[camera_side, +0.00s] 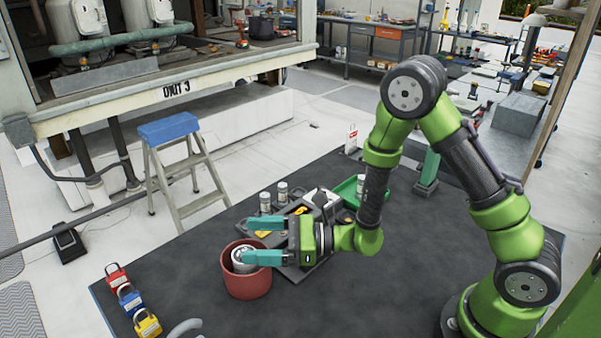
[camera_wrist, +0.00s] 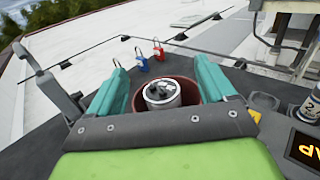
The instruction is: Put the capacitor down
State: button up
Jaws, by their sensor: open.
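A silver capacitor (camera_side: 243,261) stands inside a round dark-red bucket (camera_side: 247,285) on the dark mat. In the wrist view the capacitor's top with its terminals (camera_wrist: 160,91) shows between my fingers, and the red bucket wall (camera_wrist: 187,92) shows around it. My gripper (camera_side: 265,241) is open, with its two teal fingers spread at the bucket's rim, one on each side of the capacitor. In the wrist view the fingers (camera_wrist: 162,88) look apart from the capacitor. The capacitor's lower part is hidden by the bucket.
Red, blue and yellow padlocks (camera_side: 129,300) lie left of the bucket. A grey tray with tools (camera_side: 293,270) and small cans (camera_side: 282,192) lie behind my gripper. A green tray (camera_side: 347,187) is further back. A stepladder (camera_side: 184,168) stands off the mat. The front mat is mostly clear.

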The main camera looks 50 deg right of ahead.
jog(key=s+a+r+n+g+y, duration=0.1)
jog(key=s+r+n+g, duration=0.45)
jog(key=s+n, duration=0.25)
jog(key=s+a+r+n+g, duration=0.1)
jog(key=s+r+n+g, duration=0.3)
jog(key=s+n+g, duration=0.35)
jog(key=d+r+n+t+h, duration=0.2)
jog(key=d+n+t+h, duration=0.1)
jog(key=d+h, duration=0.3)
jog(key=s+d+r+n+t+h, duration=0.1)
jog(key=d+r+n+t+h, duration=0.2)
jog(key=d, duration=0.7)
jog(key=n+t+h, duration=0.1)
jog(key=h, duration=0.1)
jog(key=shift+r+h, duration=0.15)
jog(key=shift+h, duration=0.25)
jog(key=shift+n, duration=0.25)
